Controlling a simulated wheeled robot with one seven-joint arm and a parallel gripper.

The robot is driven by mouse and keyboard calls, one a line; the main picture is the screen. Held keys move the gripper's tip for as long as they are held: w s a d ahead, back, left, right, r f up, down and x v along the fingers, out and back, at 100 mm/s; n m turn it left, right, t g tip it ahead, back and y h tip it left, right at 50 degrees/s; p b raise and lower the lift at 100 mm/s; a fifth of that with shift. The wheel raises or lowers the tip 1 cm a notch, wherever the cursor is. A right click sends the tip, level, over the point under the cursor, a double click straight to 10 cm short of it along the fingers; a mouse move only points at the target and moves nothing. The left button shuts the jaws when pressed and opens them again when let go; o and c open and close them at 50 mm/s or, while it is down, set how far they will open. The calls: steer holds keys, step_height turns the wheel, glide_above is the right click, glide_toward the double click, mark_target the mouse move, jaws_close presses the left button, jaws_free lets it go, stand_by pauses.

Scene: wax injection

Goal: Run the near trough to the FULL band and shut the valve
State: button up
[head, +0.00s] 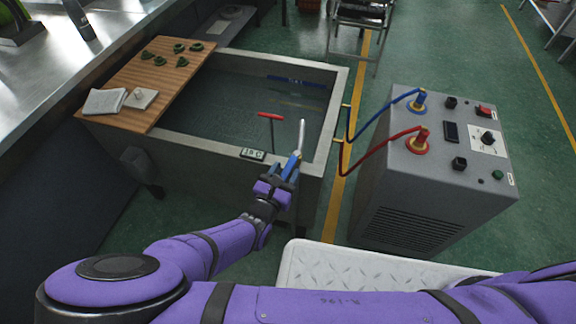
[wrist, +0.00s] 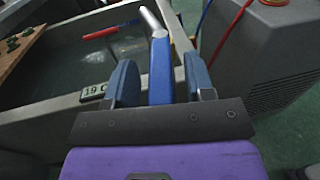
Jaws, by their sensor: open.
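The grey-rimmed trough (head: 190,142) holds water, with a dark blue band (head: 296,81) bearing small unreadable lettering on its inner far wall. A fainter yellowish line shows below the band. A red T-shaped handle (head: 271,116) stands on a thin stem in the trough; it also shows in the wrist view (wrist: 100,33). My gripper (head: 278,180) is at the trough's near right corner. In the wrist view, my gripper (wrist: 161,82) is open, its pads on either side of a blue grip (wrist: 160,72) with a metal end, gaps showing. I cannot tell which part is the valve.
A small display (wrist: 94,92) on the near rim reads about 19 C. A wooden board (head: 150,75) with green pieces and a folded cloth (head: 105,101) covers the trough's left side. A grey unit (head: 440,170) with blue and red hoses (head: 385,145) stands right.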

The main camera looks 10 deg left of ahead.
jaws_close()
